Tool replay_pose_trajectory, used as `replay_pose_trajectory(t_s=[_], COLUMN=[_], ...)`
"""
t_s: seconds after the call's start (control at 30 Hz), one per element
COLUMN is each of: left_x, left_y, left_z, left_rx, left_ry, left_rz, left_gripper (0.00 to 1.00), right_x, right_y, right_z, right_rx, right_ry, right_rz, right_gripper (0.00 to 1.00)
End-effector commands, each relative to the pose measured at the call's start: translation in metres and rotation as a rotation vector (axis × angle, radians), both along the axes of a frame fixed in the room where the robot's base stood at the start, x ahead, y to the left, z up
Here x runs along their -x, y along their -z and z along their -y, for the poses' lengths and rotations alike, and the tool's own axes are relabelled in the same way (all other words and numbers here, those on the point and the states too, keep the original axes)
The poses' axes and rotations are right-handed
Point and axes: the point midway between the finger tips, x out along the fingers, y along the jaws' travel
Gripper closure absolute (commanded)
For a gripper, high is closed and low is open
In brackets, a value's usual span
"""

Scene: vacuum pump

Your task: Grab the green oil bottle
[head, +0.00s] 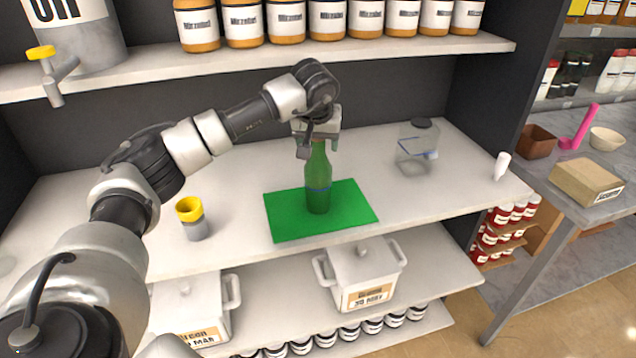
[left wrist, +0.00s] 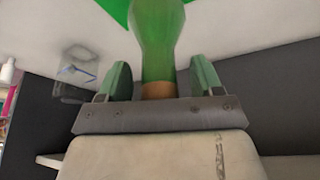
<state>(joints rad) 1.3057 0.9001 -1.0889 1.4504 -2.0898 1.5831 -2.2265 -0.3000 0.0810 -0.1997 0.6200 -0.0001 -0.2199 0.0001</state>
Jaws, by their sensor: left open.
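The green oil bottle (head: 318,180) stands upright on a green mat (head: 352,203) on the middle shelf. My left gripper (head: 318,140) is above it, pointing down, with its fingers around the bottle's neck. In the left wrist view the bottle (left wrist: 158,45) runs between the two open fingers of my left gripper (left wrist: 158,82), with a gap on each side. The orange-brown top of the neck is near the gripper's palm. My right gripper is not in view.
A yellow-topped grey cup (head: 192,222) stands left of the mat. A clear black-lidded jar (head: 417,150) and a small white bottle (head: 502,166) stand to the right. The upper shelf (head: 400,52) with several jars is above my arm.

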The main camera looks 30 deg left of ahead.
Motion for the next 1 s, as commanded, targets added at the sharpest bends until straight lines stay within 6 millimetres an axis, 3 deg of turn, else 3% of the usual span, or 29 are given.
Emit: replay_pose_trajectory(t_s=[0.13, 0.57, 1.0], left_x=[0.0, 0.0, -0.0006], left_y=[0.0, -0.0004, -0.005], left_z=[0.0002, 0.0003, 0.0003], left_rx=[0.0, 0.0, 0.001], left_ry=[0.0, 0.0, 0.0], left_rz=[0.0, 0.001, 0.004], left_gripper=[0.36, 1.0, 1.0], right_x=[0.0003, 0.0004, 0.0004], right_y=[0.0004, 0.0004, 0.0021], right_z=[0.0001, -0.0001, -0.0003], right_rx=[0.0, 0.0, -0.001], right_ry=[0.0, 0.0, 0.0], right_rz=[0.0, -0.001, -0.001], right_gripper=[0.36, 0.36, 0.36])
